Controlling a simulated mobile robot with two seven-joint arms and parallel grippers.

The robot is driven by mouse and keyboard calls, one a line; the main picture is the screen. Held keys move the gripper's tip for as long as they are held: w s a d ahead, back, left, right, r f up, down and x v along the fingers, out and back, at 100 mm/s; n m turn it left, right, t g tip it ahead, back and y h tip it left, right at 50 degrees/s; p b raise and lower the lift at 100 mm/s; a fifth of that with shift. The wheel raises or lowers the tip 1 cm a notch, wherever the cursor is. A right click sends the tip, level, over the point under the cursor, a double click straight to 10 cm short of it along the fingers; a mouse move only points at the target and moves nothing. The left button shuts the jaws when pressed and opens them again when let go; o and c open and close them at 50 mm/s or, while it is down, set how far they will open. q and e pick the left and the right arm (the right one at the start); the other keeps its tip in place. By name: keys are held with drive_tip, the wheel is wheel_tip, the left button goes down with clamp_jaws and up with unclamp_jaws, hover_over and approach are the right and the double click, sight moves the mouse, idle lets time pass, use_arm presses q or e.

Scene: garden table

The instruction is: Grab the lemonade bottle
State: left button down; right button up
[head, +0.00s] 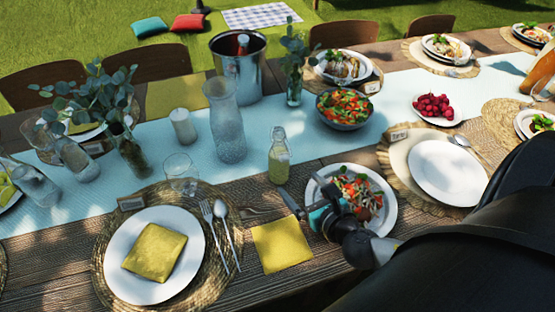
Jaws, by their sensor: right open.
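The lemonade bottle (279,158) is a small clear glass bottle with pale yellow liquid. It stands upright near the middle of the table, at the front edge of the pale blue runner. My right gripper (305,200) reaches in from the right, over the left side of a salad plate. It is open and empty, a short way to the right of the bottle and nearer to me, apart from it. My right arm covers the lower right of the view. My left gripper is not in view.
A glass carafe (227,122) and a tumbler (181,174) stand left of the bottle. A salad plate (386,216) lies under my right gripper, and a salad bowl (343,108) stands behind. A yellow napkin (281,244) lies flat in front of the bottle.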

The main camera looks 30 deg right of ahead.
sight(284, 169)
drive_tip(key=b+x, duration=0.1)
drive_tip(key=x, duration=0.5)
drive_tip(key=shift+w+f, duration=0.25)
drive_tip(key=shift+w, duration=0.25)
drive_tip(key=shift+r+b+x, duration=0.1)
drive_tip(key=shift+b+x, duration=0.2)
drive_tip(key=shift+x, duration=1.05)
drive_tip(key=shift+r+b+x, duration=0.15)
drive_tip(key=shift+b+x, duration=0.1)
drive_tip(key=shift+x, duration=1.05)
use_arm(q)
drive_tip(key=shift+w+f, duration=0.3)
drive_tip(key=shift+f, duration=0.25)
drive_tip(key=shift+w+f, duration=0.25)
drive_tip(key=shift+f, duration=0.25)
use_arm(e)
drive_tip(key=shift+w, duration=0.1)
clamp_jaws()
drive_tip(key=shift+r, duration=0.15)
